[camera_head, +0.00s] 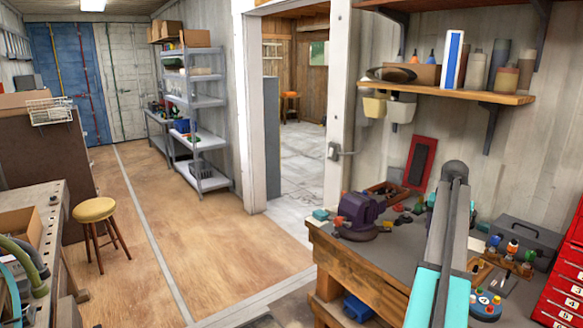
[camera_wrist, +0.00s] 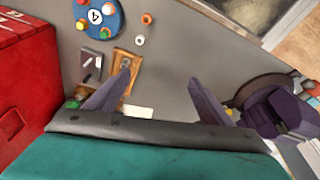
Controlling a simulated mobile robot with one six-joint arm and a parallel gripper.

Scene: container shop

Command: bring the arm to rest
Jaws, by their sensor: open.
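My gripper (camera_wrist: 159,77) shows in the wrist view with its two purple-grey fingers spread well apart and nothing between them. It is above the grey top of the workbench (camera_wrist: 175,45). My arm stands upright over the bench at the right of the head view, and I cannot make out the gripper there. Below the fingers in the wrist view, a small wooden tray (camera_wrist: 137,66) lies near the left finger. A purple vise (camera_wrist: 278,115) is at the right.
A blue round holder (camera_wrist: 98,17) and a red drawer cabinet (camera_wrist: 22,65) are on the bench. In the head view, a grey toolbox (camera_head: 525,238) stands right of my arm, with a wall shelf (camera_head: 500,96) above. The wooden floor (camera_head: 200,235) at left is mostly clear, with a yellow stool (camera_head: 95,210).

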